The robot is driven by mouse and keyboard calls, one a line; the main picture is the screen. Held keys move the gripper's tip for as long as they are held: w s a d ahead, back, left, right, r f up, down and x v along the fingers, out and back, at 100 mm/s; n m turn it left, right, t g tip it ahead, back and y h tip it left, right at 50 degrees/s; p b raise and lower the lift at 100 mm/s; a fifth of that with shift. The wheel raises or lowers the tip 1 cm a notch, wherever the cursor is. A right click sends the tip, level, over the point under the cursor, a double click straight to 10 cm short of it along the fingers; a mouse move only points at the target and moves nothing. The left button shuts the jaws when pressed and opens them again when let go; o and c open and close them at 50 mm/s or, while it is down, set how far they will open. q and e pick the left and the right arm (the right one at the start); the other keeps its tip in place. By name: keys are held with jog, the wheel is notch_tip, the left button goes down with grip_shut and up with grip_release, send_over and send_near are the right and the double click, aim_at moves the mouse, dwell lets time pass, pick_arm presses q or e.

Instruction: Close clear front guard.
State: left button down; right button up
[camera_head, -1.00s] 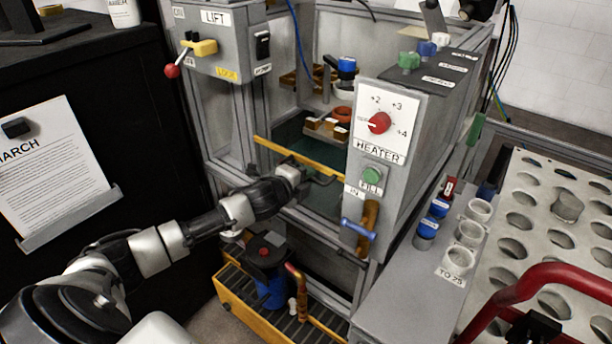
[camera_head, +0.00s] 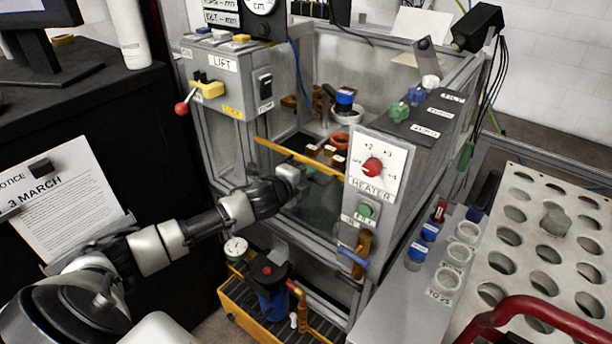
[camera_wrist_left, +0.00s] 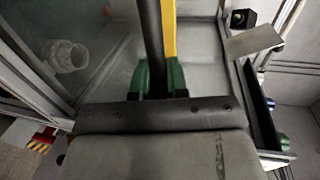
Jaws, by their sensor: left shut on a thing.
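The clear front guard (camera_head: 310,205) spans the front opening of the grey machine, with a yellow top edge (camera_head: 296,157) slanting across it. The yellow edge sits about level with the HEATER label, and the opening above it is uncovered. My left gripper (camera_head: 302,182) is at the guard's front, just below the yellow edge. In the left wrist view, its green fingers (camera_wrist_left: 159,78) are shut on a dark handle bar (camera_wrist_left: 151,35), beside the yellow edge (camera_wrist_left: 168,30). The far ends of the bar are hidden. My right gripper is not in view.
The heater panel (camera_head: 375,170) with its red knob stands right of the opening, and the LIFT box (camera_head: 225,75) is at upper left. A yellow tray (camera_head: 250,308) with a blue canister is below. A perforated rack (camera_head: 520,235) lies at right.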

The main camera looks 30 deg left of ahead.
pick_arm(q)
notch_tip(320, 180, up, 10)
jog(key=p, duration=0.8)
jog(key=shift+w+r, duration=0.1)
jog(key=c, duration=1.5)
grip_release()
jog(key=shift+o, duration=0.5)
jog(key=shift+s, duration=0.3)
jog(key=b+v, duration=0.2)
jog(key=v, duration=0.8)
jog(key=shift+s, duration=0.15)
